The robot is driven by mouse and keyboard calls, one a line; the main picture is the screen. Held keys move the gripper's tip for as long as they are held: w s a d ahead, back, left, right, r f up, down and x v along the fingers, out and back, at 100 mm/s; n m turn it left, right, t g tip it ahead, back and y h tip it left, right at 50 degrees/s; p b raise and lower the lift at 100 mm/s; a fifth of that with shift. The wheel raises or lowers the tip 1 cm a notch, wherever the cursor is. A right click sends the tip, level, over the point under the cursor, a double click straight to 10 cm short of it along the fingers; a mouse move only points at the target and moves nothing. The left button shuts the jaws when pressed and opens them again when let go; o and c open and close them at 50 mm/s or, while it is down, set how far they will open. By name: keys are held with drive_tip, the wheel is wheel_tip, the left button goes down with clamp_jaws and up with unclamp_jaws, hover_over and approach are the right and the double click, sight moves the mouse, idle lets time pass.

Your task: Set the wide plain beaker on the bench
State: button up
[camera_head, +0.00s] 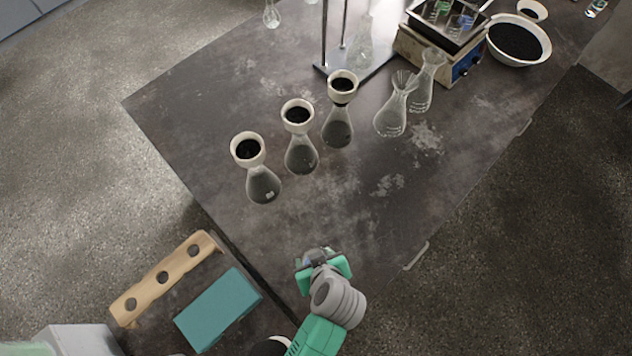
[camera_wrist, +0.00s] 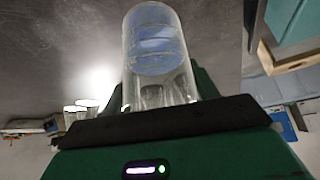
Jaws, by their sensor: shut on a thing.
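My gripper (camera_head: 322,267) is over the near corner of the dark bench (camera_head: 330,205). In the wrist view my gripper (camera_wrist: 160,92) is shut on a clear glass beaker (camera_wrist: 153,45), whose round wall stands up between the green fingers. Its lower part is hidden behind the gripper body. In the head view the beaker is mostly covered by the gripper, with only a small glassy patch showing. I cannot tell whether its base touches the bench.
Several flasks stand further back, including a funnel-topped flask (camera_head: 302,155) and a clear flask (camera_head: 393,113). A hotplate (camera_head: 440,50) and white bowl (camera_head: 518,42) are at the back right. A wooden rack (camera_head: 165,277) and teal block (camera_head: 218,308) lie lower left. Bench around the gripper is clear.

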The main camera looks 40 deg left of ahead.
drive_tip(key=shift+f+b, duration=0.4)
drive_tip(key=shift+f, duration=1.85)
drive_tip(key=o, duration=1.2)
drive_tip(key=p+v, duration=0.2)
drive_tip(key=v, duration=1)
drive_tip(key=shift+r, duration=0.2)
